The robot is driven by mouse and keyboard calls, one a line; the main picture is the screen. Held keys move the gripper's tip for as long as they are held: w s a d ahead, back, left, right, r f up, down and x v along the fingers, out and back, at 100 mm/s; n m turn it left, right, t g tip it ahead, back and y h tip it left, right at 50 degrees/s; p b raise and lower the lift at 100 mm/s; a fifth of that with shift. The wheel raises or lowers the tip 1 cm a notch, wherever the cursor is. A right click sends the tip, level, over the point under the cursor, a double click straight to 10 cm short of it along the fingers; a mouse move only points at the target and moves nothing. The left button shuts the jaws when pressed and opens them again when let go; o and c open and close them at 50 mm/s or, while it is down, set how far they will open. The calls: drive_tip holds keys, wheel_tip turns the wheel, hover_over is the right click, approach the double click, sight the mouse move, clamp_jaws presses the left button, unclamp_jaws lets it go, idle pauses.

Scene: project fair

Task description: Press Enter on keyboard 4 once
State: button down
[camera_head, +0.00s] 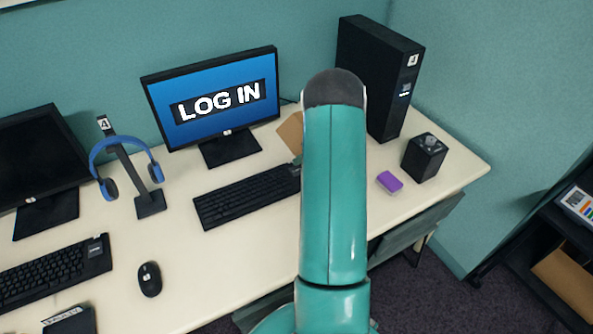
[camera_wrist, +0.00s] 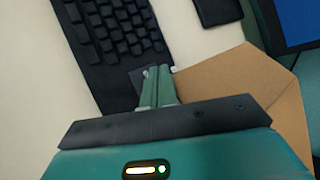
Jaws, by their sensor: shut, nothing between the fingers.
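A black keyboard (camera_head: 247,194) lies on the desk in front of the monitor (camera_head: 213,98) that reads "LOG IN". The nearby headphone stand and computer tower carry the number 4; I cannot read a number on this keyboard. Its right end is hidden behind my arm in the head view. In the wrist view, the keyboard (camera_wrist: 112,40) runs up to my gripper (camera_wrist: 153,76). The gripper is shut and empty, with its tips over the keyboard's end by a dark grey patch. I cannot tell whether the tips touch it, and the Enter key is not identifiable.
A brown envelope (camera_wrist: 250,75) lies beside the fingers. A black tower (camera_head: 378,75), a black box (camera_head: 424,157) and a purple block (camera_head: 390,182) stand at the right. Blue headphones (camera_head: 125,160), a mouse (camera_head: 149,279) and another keyboard (camera_head: 55,275) are at the left.

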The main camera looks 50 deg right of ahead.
sight(300, 171)
drive_tip(key=shift+f, duration=0.55)
drive_tip(key=shift+f, duration=0.15)
idle(1.5)
drive_tip(key=shift+f, duration=0.25)
drive_tip(key=shift+f, duration=0.4)
idle(0.6)
idle(0.4)
drive_tip(key=shift+r, duration=0.8)
drive_tip(key=shift+r, duration=2.5)
